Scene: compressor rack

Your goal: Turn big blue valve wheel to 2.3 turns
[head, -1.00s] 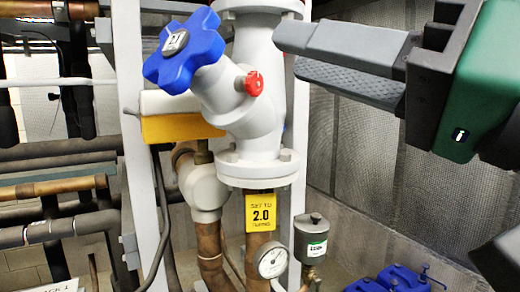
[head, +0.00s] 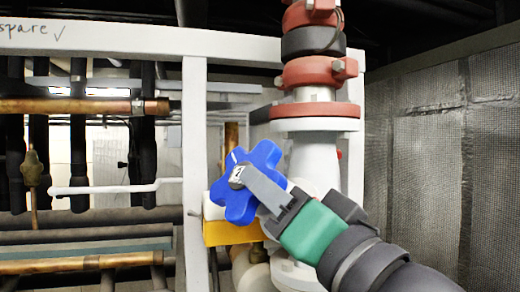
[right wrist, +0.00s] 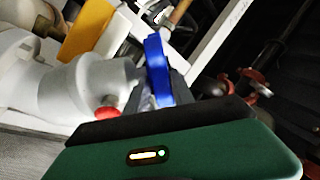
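The big blue valve wheel (head: 247,182) has rounded lobes and a pale hub label, and sits on a light grey valve body (head: 315,160). My right gripper (head: 250,178) comes from the lower right, with one grey finger lying across the wheel's front near the hub. In the right wrist view the wheel (right wrist: 157,68) is nearly edge-on between the two dark fingers (right wrist: 157,92), which stand apart on either side of it. Firm contact cannot be made out. My left gripper is not in view.
Red flanged couplings (head: 317,75) rise above the valve. A white frame post (head: 195,150) stands left of the wheel, with a yellow block (head: 232,233) below. Pipes (head: 70,105) fill the left. A small red knob (right wrist: 107,113) is near the gripper.

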